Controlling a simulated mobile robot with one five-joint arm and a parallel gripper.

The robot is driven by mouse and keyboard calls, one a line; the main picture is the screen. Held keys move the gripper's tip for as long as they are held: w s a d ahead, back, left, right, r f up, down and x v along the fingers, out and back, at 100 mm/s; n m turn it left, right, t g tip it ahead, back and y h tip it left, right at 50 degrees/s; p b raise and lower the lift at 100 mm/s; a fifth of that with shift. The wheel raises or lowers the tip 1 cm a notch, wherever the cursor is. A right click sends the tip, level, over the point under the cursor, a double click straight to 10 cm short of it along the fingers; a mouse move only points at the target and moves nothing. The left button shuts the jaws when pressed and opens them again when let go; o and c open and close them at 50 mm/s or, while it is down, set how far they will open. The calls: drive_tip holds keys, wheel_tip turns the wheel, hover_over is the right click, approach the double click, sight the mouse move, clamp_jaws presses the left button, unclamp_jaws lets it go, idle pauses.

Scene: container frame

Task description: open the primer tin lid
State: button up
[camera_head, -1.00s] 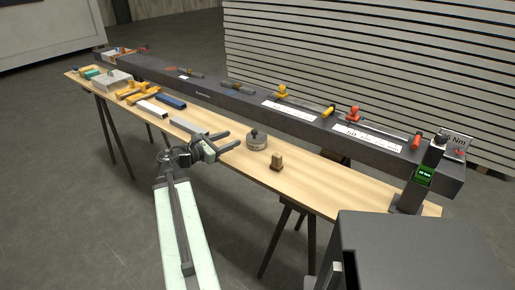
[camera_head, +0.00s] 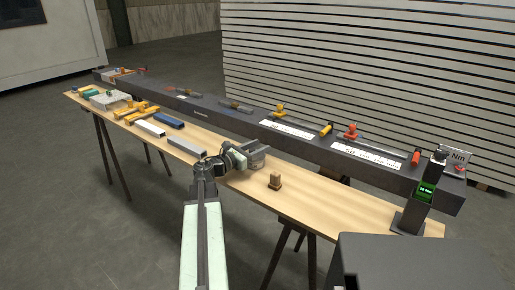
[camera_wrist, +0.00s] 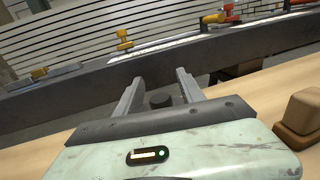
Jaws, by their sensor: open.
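The primer tin is mostly hidden behind my gripper (camera_head: 256,156) in the head view. In the wrist view, the dark round knob (camera_wrist: 161,100) of its lid shows between my two fingers. My gripper, also in the wrist view (camera_wrist: 158,78), is open, one finger on each side of the knob with a gap to each. The gripper body hides the rest of the lid and the tin, so I cannot tell how the lid sits.
A small wooden block (camera_head: 275,181) stands on the bench (camera_head: 325,205) just right of my gripper, close by in the wrist view (camera_wrist: 302,115). A long dark beam (camera_head: 215,110) runs behind. A grey bar (camera_head: 187,147) lies to the left.

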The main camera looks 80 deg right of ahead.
clamp_jaws()
idle(1.4)
